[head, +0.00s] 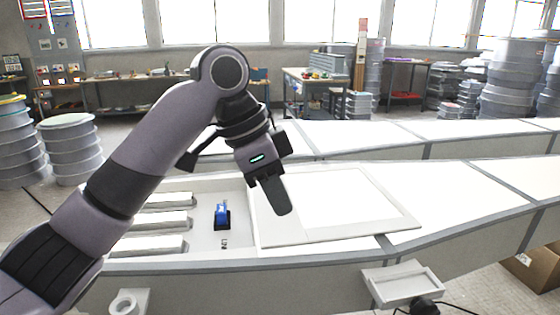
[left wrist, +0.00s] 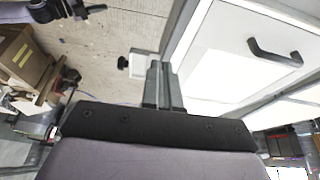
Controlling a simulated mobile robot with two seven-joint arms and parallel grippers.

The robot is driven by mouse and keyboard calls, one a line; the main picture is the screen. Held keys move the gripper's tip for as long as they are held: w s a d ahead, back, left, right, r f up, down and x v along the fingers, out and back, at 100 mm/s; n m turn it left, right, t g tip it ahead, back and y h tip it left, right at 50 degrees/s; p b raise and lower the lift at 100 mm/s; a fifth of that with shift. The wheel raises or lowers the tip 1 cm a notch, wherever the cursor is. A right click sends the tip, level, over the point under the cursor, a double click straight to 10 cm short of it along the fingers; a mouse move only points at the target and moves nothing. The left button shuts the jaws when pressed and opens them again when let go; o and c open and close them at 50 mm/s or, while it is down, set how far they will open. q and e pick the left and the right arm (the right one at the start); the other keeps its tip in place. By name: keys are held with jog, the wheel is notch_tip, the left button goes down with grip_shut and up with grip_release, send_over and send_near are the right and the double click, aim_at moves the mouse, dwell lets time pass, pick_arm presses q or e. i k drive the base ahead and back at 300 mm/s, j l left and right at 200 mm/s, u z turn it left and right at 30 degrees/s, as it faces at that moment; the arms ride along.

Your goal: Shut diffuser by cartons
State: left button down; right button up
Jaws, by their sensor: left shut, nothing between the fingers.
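The diffuser (head: 330,205) is a white framed panel lying on a long grey-edged light box (head: 215,263). The box is uncovered to the left of the panel. The panel also fills the right of the left wrist view (left wrist: 225,65), with a black bar handle (left wrist: 275,57) on it. My left gripper (head: 281,208) is shut and empty, in front of the panel's left part in the head view. In the left wrist view its fingers (left wrist: 162,82) are apart from the handle. Dark parts, apparently my right gripper (left wrist: 75,10), show at the top left; their jaws are unclear.
Brown cartons (left wrist: 25,68) stand on the floor; one shows at the right edge of the head view (head: 540,262). White bars (head: 160,222) and a blue tool (head: 222,213) lie in the uncovered part. A small white tray (head: 405,284) juts from the near side.

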aim_at(331, 203)
jog(key=i, duration=0.85)
